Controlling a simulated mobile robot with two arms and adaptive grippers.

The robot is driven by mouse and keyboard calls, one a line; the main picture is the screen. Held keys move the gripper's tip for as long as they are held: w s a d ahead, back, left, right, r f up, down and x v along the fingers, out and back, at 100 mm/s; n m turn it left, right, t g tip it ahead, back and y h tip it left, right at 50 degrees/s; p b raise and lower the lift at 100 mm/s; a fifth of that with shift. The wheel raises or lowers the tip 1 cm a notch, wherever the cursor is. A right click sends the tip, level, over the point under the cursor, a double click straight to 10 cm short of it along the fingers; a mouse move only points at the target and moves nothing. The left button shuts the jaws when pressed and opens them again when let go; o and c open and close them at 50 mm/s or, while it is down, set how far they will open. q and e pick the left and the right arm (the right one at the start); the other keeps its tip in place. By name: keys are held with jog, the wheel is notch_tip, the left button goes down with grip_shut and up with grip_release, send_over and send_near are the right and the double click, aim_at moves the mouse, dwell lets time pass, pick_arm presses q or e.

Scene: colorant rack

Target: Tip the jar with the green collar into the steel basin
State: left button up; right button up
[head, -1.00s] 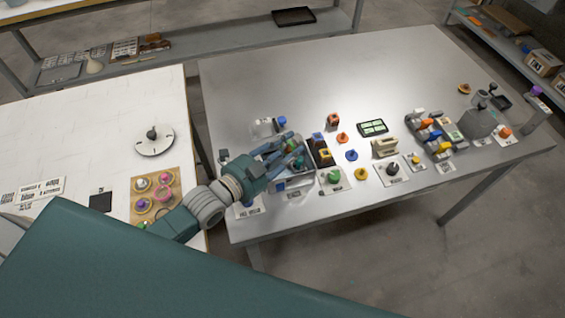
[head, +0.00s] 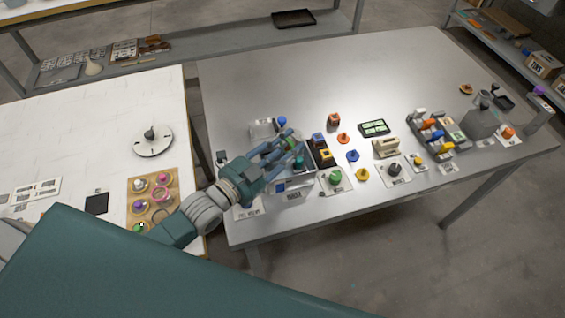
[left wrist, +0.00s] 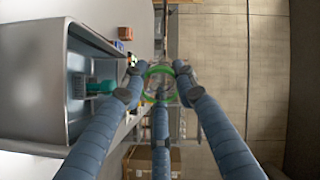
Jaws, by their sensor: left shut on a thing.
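My left gripper (head: 285,148) reaches in from the left over the steel basin (head: 293,188) on the grey table. In the left wrist view its fingers (left wrist: 158,88) are closed around a clear jar with a green collar (left wrist: 147,71). The jar is largely hidden by the fingers, and I cannot tell its exact tilt or what is inside it. The basin (left wrist: 52,125) fills the left side of the wrist view, with the jar beside its rim in that picture. A teal object (left wrist: 102,87) is inside the basin. My right gripper is not in view.
A white table (head: 75,140) at left holds a wooden tray (head: 174,190) and a round dial (head: 153,141). The grey table's back is clear.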

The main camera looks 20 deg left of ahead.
pick_arm(q)
jog(key=shift+s+r+t+h+b, duration=0.1)
jog(key=shift+r+t+h+b, duration=0.3)
jog(key=shift+b, duration=0.5)
